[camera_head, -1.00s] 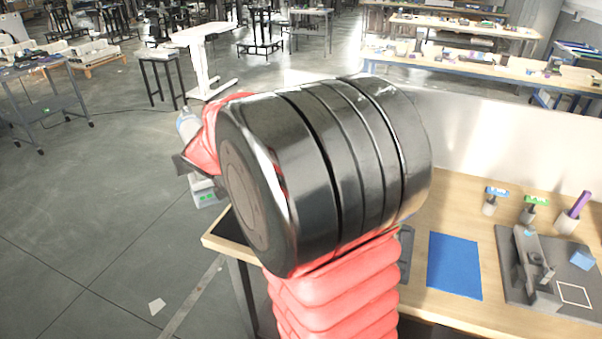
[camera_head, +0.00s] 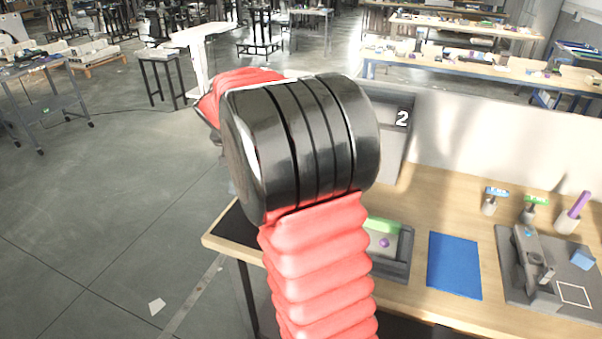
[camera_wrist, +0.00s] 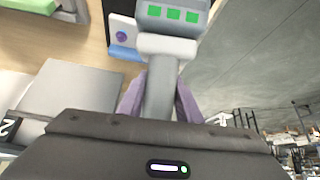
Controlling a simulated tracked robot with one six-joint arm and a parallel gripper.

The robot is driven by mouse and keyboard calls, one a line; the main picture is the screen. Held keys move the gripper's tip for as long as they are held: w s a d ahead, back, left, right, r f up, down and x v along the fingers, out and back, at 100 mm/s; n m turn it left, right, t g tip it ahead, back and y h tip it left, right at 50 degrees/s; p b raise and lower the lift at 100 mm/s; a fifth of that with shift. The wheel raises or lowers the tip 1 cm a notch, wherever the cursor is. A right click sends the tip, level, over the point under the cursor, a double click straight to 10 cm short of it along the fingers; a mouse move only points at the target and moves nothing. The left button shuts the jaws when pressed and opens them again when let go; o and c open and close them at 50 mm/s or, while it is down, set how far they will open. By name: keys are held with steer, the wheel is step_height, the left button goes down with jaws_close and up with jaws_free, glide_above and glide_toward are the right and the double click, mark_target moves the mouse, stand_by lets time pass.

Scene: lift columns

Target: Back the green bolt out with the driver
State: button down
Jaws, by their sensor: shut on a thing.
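My gripper (camera_wrist: 160,98) is shut on the grey handle of the driver (camera_wrist: 160,85), seen in the wrist view. The driver has a light body with several green squares at the top of that view. The gripper and driver are hidden behind my arm in the head view. I cannot make out the green bolt for certain. A dark tray (camera_head: 397,268) on the bench, partly behind my arm, holds a part with a green bar (camera_head: 383,226) and a purple round head (camera_head: 384,243). In the wrist view a purple round head (camera_wrist: 122,36) shows on a pale and blue block.
A grey panel marked 2 (camera_head: 392,140) stands at the back of the bench. A blue mat (camera_head: 454,266) lies right of the tray. Blue-, green- and purple-topped pieces (camera_head: 537,201) stand at the right, behind a grey fixture plate (camera_head: 510,290). Open floor lies left.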

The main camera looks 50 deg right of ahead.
steer(key=s+d+f+m+g+y, duration=0.1)
steer(key=s+d+m+y, duration=0.2)
steer(key=s+m, duration=0.4)
steer(key=s+d+f+m+g+y, duration=0.1)
steer(key=s+d+m+g+y, duration=0.2)
steer(key=s+m, duration=0.35)
steer(key=shift+s+a+r+m+t+y, duration=0.25)
steer(key=shift+s+a+r+m+t, duration=0.3)
steer(key=shift+m+t, duration=0.35)
steer(key=shift+s+a+r+m+t+y, duration=0.3)
steer(key=shift+s+r+m+t, duration=0.2)
steer(key=shift+r+m+t, duration=0.4)
steer(key=shift+s+a+r+m+t+y, duration=0.25)
steer(key=shift+s+a+r+m+t, duration=0.3)
steer(key=shift+m, duration=0.6)
steer(key=shift+d+f, duration=0.1)
step_height(320, 180, down, 7)
steer(key=shift+r, duration=0.2)
